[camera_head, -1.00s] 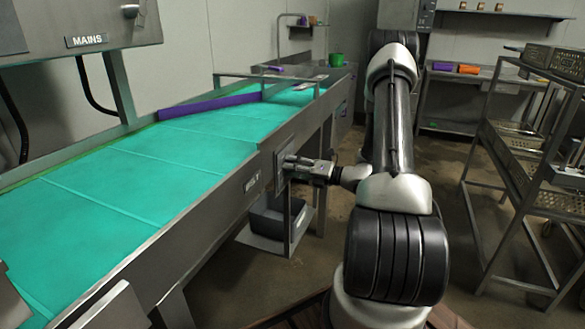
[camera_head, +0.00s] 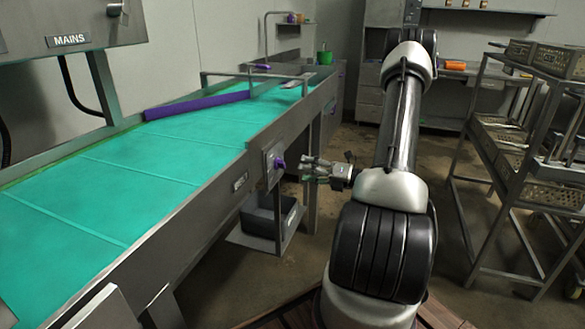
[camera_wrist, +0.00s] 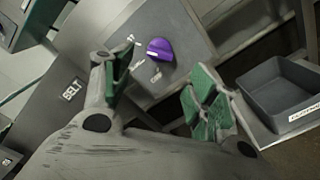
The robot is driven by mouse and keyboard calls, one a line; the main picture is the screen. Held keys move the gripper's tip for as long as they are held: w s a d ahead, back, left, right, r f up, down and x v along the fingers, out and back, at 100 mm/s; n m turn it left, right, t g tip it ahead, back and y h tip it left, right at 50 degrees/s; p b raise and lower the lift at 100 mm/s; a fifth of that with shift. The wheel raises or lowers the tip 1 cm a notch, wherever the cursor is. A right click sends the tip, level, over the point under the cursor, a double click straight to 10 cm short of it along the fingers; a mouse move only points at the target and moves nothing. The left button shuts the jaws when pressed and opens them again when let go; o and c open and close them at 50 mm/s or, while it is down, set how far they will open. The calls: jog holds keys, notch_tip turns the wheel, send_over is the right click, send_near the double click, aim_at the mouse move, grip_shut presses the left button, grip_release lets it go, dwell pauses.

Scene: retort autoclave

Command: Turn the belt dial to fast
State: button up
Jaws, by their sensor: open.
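The belt dial is a purple knob (camera_head: 279,163) on a grey control panel (camera_head: 268,152) on the conveyor's side. In the wrist view the purple knob (camera_wrist: 160,49) sits beyond and between my fingertips. Small white labels are around it, too small to read, and I cannot tell which one it points to. My gripper (camera_head: 306,170) is open and empty, just right of the knob and apart from it. In the wrist view its two green-padded fingers (camera_wrist: 160,88) are spread wide.
The turquoise conveyor belt (camera_head: 150,170) has a purple guide bar (camera_head: 196,105) across it. A BELT plate (camera_wrist: 71,90) is left of the panel. A dark grey bin (camera_wrist: 287,92) stands below it. A rack with wire baskets (camera_head: 500,150) stands at the right.

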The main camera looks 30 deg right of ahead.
jog(key=shift+v, duration=1.4)
